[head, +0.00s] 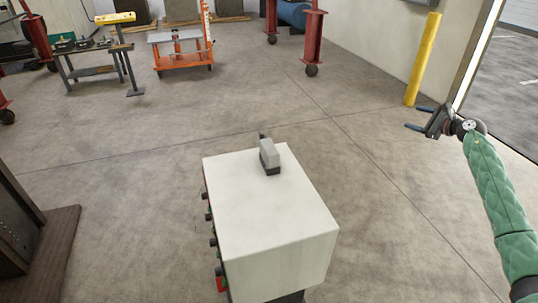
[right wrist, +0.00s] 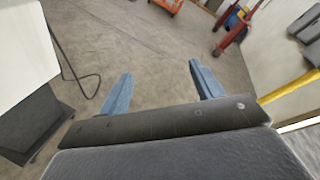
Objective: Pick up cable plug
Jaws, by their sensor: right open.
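A small grey block with a dark base and a dark stub at its far end, which looks like the cable plug (head: 269,155), sits on the far part of the top of a white cabinet (head: 270,205). My right gripper (head: 418,117) is open and empty, off to the right of the cabinet and well apart from the plug. Its two blue fingers are spread with bare floor between them in the right wrist view (right wrist: 160,72). The plug is not visible in that view. My left gripper is not in view.
The cabinet's left side carries several dark knobs. A black cable (right wrist: 68,60) hangs beside a white surface in the right wrist view. A yellow post (head: 423,60) stands beyond my right gripper. An orange cart (head: 182,50) and a workbench (head: 92,62) stand far back.

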